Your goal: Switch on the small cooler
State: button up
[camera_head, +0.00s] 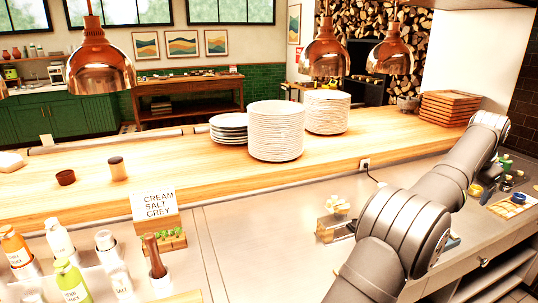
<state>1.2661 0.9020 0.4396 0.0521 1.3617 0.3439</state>
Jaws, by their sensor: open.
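I cannot pick out a small cooler in this view. A dark cord (374,178) runs from a socket (365,163) on the front of the wooden ledge and disappears behind my grey arm. A small metal container (328,230) with pale pieces at its top stands on the steel counter just left of my arm; part of it may be hidden. My arm crosses the right side of the picture, from the bottom up to a joint near the right edge.
Stacked white plates (276,131) and wooden trays (449,108) stand on the wooden ledge (210,170). Copper lamps (325,57) hang above. Bottles (71,283) and a lettered sign (156,205) occupy the lower left. The steel counter (250,250) is clear in the middle. Small jars (507,182) stand right.

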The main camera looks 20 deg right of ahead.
jog(key=c, duration=1.1)
jog(key=shift+d+f, duration=0.15)
jog(key=shift+f, duration=0.1)
jog(key=c, duration=0.3)
jog(key=f+h, duration=0.1)
jog(key=f, duration=0.1)
jog(key=w+d+f+h, duration=0.1)
jog(key=f, duration=0.2)
jog(key=w+f+h, duration=0.1)
jog(key=f, duration=0.2)
jog(key=shift+w+d+f+m+g+h, duration=0.1)
jog(key=shift+d+m+g+h, duration=0.05)
jog(key=shift+m+g+h, duration=0.2)
grip_shut()
jog(key=shift+w+f+h, duration=0.3)
jog(key=shift+f+h, duration=0.05)
jog(key=shift+f, duration=0.15)
